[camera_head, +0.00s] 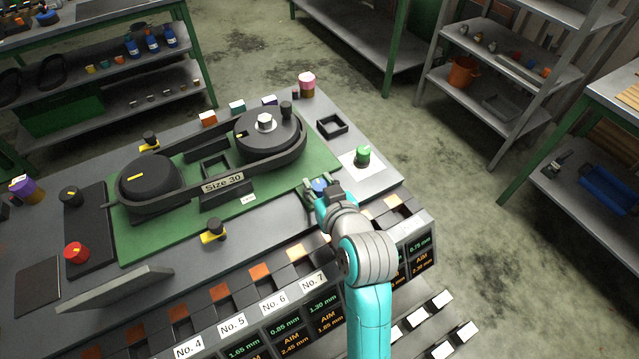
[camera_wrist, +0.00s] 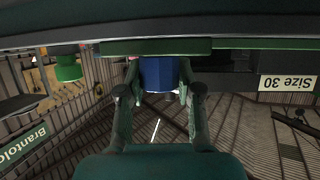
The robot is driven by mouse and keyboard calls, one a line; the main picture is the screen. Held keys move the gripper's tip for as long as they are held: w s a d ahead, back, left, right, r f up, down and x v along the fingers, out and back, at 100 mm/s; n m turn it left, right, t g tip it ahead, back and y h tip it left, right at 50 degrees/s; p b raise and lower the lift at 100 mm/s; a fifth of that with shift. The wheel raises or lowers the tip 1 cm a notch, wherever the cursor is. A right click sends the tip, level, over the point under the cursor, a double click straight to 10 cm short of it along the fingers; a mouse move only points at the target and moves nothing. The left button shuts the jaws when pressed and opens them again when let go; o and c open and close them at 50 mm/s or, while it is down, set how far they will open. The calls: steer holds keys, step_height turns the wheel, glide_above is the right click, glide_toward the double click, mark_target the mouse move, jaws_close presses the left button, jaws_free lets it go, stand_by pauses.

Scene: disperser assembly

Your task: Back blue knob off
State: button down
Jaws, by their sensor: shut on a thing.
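The blue knob (camera_head: 319,184) sits near the right edge of the green base plate, mostly hidden by my gripper in the head view. In the wrist view the blue knob (camera_wrist: 158,73) is between the two fingers. My gripper (camera_head: 316,191) comes in from the front right and is shut on it, a finger on either side in the wrist view (camera_wrist: 157,90). I cannot tell whether the knob is turned or raised.
A green knob (camera_head: 363,155) stands on a white square to the right; it also shows in the wrist view (camera_wrist: 68,68). The belt assembly with the "Size 30" label (camera_head: 222,183) is left. Black-and-yellow knob (camera_head: 214,230) and red knob (camera_head: 76,252) stand further left.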

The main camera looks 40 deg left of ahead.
steer(key=c, duration=0.7)
jaws_free()
steer(key=shift+c, duration=0.2)
steer(key=v, duration=1.2)
